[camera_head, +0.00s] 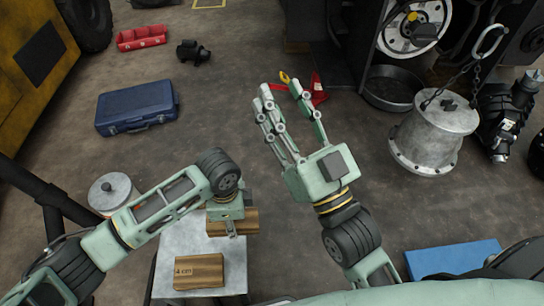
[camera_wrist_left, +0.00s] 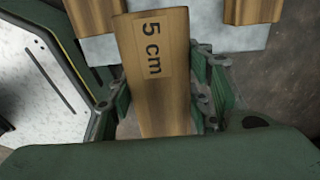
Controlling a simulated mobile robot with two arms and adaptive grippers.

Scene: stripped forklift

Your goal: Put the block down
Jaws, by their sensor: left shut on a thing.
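My left gripper (camera_head: 229,228) points down over a small metal-topped table (camera_head: 180,248). In the left wrist view, the gripper (camera_wrist_left: 160,100) is shut on a wooden block marked "5 cm" (camera_wrist_left: 155,95), with fingers on both sides. Wood (camera_head: 246,221) shows beside the gripper in the head view; I cannot tell whether it is the held block or another. Whether the held block touches the tabletop is hidden. A block marked "4 cm" (camera_head: 199,272) lies at the table's front. My right gripper (camera_head: 281,90) is open and empty, away from the table.
Two other wooden pieces, one at upper left (camera_wrist_left: 94,18) and one at upper right (camera_wrist_left: 252,10), show near the held block in the wrist view. A blue toolbox (camera_head: 137,107), a metal drum (camera_head: 428,135) and a black pan (camera_head: 391,90) stand on the floor. Mid-floor is clear.

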